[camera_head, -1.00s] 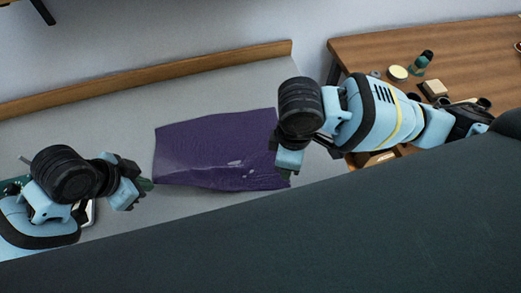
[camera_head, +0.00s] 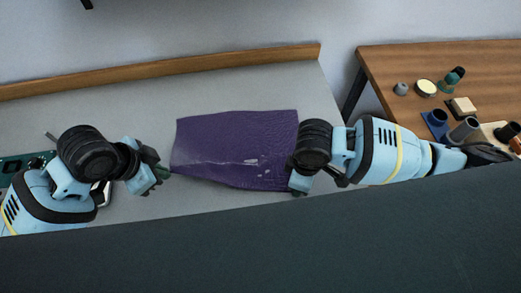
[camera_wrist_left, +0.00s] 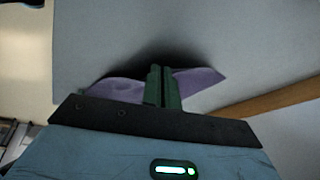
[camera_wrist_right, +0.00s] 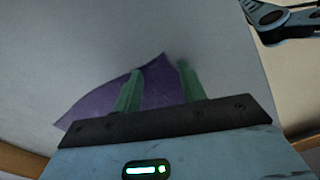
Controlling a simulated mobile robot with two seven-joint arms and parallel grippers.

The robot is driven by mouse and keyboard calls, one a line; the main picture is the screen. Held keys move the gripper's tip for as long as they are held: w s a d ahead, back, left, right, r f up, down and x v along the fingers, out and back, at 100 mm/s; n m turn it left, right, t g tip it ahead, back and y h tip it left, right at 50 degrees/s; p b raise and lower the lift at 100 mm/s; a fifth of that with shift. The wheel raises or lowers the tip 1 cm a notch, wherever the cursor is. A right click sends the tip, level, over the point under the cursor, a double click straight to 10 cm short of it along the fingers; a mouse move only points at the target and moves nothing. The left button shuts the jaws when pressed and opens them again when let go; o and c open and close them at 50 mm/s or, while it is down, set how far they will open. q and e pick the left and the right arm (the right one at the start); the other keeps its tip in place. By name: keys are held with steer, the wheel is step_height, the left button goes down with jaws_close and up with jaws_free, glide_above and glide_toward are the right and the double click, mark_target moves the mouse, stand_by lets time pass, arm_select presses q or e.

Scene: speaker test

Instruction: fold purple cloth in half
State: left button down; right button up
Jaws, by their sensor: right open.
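The purple cloth (camera_head: 235,145) lies spread on the grey table, with a few pale marks on it. My left gripper (camera_head: 163,172) is at its near left corner. In the left wrist view the fingers of my left gripper (camera_wrist_left: 163,85) are together, with purple cloth (camera_wrist_left: 198,80) showing on both sides of them, so it is shut on the cloth. My right gripper (camera_head: 296,189) is at the near right corner, partly hidden by its own wrist. In the right wrist view my right gripper (camera_wrist_right: 160,70) is open, and a cloth corner (camera_wrist_right: 157,88) shows between its fingers.
The grey table (camera_head: 130,98) has a wooden strip (camera_head: 165,70) along its back edge. A brown wooden table (camera_head: 400,65) at the right holds several cups and small containers. A green circuit board (camera_head: 15,165) lies at the far left. The grey table is clear behind the cloth.

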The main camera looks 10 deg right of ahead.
steer(key=shift+s+f, duration=0.1)
jaws_close()
stand_by(0.5)
steer(key=shift+r, duration=2.6)
